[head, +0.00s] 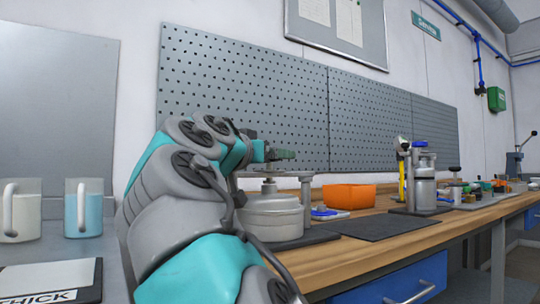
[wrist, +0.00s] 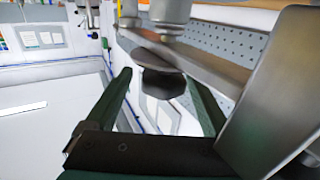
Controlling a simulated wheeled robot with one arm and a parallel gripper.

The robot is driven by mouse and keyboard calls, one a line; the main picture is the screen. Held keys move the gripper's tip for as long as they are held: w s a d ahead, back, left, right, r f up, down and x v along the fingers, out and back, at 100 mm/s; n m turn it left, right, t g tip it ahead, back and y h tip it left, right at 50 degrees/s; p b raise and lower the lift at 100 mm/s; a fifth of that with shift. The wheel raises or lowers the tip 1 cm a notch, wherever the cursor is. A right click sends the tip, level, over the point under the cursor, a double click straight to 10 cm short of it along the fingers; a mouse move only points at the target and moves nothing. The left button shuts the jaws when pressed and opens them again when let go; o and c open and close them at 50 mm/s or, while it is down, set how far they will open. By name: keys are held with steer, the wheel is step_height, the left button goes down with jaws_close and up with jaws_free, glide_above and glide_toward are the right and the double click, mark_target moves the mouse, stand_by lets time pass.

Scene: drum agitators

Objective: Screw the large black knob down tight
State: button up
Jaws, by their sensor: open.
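The large black knob (wrist: 163,84) shows in the wrist view as a dark round body under a grey disc. It lies in the space between the two green fingers of my gripper (wrist: 157,74), with a visible gap on each side. I cannot tell its depth relative to the fingertips. In the head view my gripper (head: 288,155) is held above a grey round drum (head: 272,216) with a short shaft on top. I cannot pick out the knob there; my arm covers much of that area.
An orange bin (head: 348,196) and a blue-and-white item (head: 328,213) stand right of the drum. A dark mat (head: 378,227) lies clear on the wooden bench. A metal apparatus (head: 423,185) stands farther right. Two jugs (head: 84,207) stand at left. A pegboard (head: 245,90) backs the bench.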

steer(key=shift+a+f, duration=0.1)
stand_by(0.3)
